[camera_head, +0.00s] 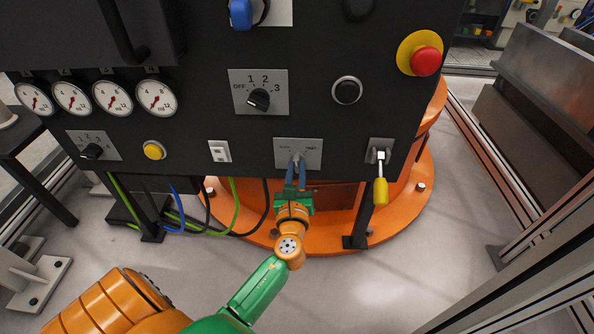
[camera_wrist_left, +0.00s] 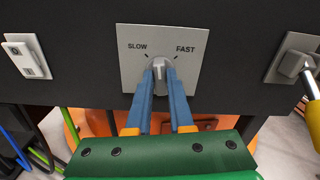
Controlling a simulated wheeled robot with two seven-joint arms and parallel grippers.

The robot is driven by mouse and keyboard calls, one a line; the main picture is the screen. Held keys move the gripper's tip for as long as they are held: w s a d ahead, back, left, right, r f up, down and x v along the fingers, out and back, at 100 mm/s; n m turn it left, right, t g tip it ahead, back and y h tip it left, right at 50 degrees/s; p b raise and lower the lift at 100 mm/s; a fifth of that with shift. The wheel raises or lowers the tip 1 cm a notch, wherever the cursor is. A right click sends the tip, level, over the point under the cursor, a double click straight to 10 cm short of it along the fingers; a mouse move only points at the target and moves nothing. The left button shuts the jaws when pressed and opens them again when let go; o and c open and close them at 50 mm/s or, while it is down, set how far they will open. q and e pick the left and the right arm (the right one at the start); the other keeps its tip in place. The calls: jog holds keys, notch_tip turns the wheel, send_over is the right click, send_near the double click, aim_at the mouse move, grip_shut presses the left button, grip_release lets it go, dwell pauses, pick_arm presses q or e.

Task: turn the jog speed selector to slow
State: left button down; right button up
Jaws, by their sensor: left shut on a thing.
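The jog speed selector is a grey plate (camera_wrist_left: 133,65) marked SLOW on the left and FAST on the right, with a grey knob (camera_wrist_left: 158,64) at its middle. In the head view, its plate (camera_head: 313,147) sits low on the black panel. My left gripper (camera_wrist_left: 162,72), with blue fingers, is shut on the knob, one finger on each side; it also shows in the head view (camera_head: 297,162). The knob looks close to upright, between the two marks, though the fingers hide part of it. My right gripper is not in view.
A white rocker switch (camera_head: 219,151) is left of the selector. A lever with a yellow handle (camera_head: 380,190) hangs to its right. Above are a numbered rotary switch (camera_head: 246,92), a black button (camera_head: 347,90) and a red emergency stop (camera_head: 426,61). Cables hang below the panel.

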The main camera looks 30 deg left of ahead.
pick_arm(q)
jog(key=n+b, duration=0.1)
jog(key=n, duration=0.3)
jog(key=shift+f, duration=0.15)
jog(key=shift+s+a+n+b, duration=0.1)
jog(key=shift+n+b, duration=0.2)
jog(key=shift+n, duration=1.3)
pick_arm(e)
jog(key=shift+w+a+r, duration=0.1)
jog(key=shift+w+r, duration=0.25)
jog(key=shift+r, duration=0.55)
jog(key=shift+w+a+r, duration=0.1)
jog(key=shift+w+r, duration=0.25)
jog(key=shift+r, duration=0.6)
pick_arm(q)
jog(key=c, duration=0.8)
grip_release()
jog(key=shift+s, duration=0.1)
jog(key=v, duration=0.7)
